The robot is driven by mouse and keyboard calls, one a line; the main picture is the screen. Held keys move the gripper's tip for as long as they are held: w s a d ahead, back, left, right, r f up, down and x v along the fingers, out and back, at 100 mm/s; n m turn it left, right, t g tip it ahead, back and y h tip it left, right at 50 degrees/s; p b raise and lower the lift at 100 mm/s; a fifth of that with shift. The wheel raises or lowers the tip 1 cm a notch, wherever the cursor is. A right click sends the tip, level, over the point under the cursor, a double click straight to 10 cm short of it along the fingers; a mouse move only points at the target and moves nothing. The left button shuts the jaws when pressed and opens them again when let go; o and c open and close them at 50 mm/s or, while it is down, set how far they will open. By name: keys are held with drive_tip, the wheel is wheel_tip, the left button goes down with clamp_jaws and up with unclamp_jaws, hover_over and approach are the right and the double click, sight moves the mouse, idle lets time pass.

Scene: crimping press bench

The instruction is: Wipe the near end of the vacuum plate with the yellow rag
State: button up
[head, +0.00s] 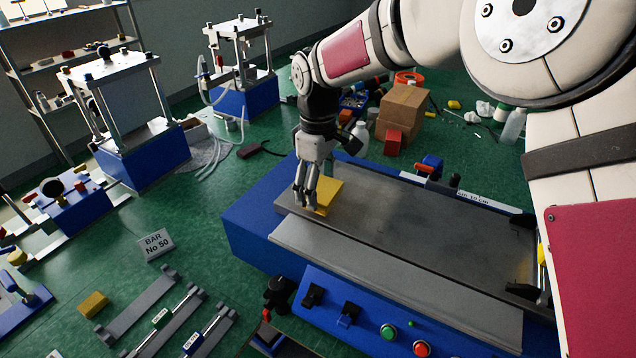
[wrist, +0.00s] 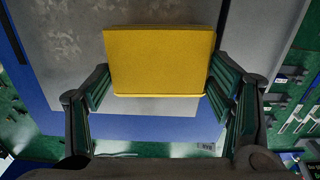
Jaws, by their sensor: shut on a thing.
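The yellow rag (head: 329,192) is a flat, folded-looking block at the left end of the grey vacuum plate (head: 440,220). My gripper (head: 308,203) points down over that end, its fingers at the rag. In the wrist view the rag (wrist: 160,60) sits between the two dark green finger pads (wrist: 160,88), which close on its sides. The plate (wrist: 60,60) shows below the rag, with pale, mottled smudges on its surface. Whether the rag's underside touches the plate is hidden.
The plate lies on a blue press body (head: 255,225) with a front grey bar (head: 400,280), black switches and green (head: 388,331) and red buttons. A white bottle (head: 360,138) and cardboard boxes (head: 403,108) stand behind. The plate's middle and right are clear.

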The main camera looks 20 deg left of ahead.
drive_tip(key=shift+f, duration=0.5)
